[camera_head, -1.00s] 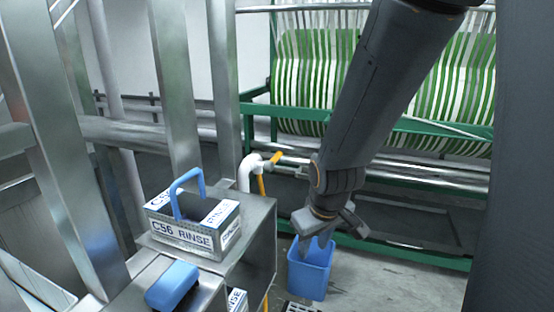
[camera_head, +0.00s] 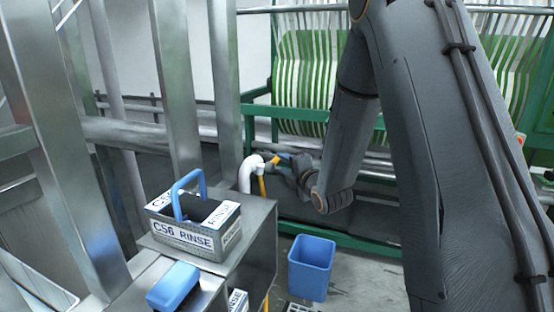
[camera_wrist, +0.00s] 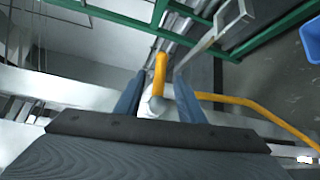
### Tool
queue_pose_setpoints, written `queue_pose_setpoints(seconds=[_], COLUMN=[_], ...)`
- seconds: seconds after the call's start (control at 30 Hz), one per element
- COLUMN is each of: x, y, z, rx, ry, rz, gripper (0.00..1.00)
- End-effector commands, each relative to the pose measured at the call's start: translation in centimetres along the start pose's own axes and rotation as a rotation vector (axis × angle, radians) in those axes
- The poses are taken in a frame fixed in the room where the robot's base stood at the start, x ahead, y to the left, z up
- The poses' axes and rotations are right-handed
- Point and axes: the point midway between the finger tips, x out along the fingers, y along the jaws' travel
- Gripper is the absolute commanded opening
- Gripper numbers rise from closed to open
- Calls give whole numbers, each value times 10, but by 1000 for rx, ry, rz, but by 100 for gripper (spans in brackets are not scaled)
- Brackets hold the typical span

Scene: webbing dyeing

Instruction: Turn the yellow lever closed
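The yellow lever (camera_head: 273,160) sits on top of the white bent pipe (camera_head: 245,172) beside the steel cabinet. My gripper (camera_head: 286,160) is at the lever, just right of the pipe. In the wrist view the lever (camera_wrist: 160,72) stands between the two blue fingers of my gripper (camera_wrist: 160,82), with a gap on each side. The fingers are apart and open, not closed on the lever. The white pipe (camera_wrist: 155,104) shows below the lever, its lower part hidden by my gripper's body.
A blue bucket (camera_head: 311,268) stands on the floor to the right. A C56 RINSE box (camera_head: 184,238) with a blue handle sits on the steel cabinet (camera_head: 262,222). A yellow hose (camera_wrist: 255,105) runs from the pipe. A green-framed rack (camera_head: 320,240) stands behind.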

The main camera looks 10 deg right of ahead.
Motion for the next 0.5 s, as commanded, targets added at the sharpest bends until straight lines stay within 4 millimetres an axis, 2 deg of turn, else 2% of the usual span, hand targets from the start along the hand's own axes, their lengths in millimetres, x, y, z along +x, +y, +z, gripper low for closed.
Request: queue_pose_setpoints(seconds=[0.3,0.5], x=[47,62], y=[1,0], z=[0,-1], rx=[3,4], ry=[1,1], rz=[-3,-2], gripper=[36,36])
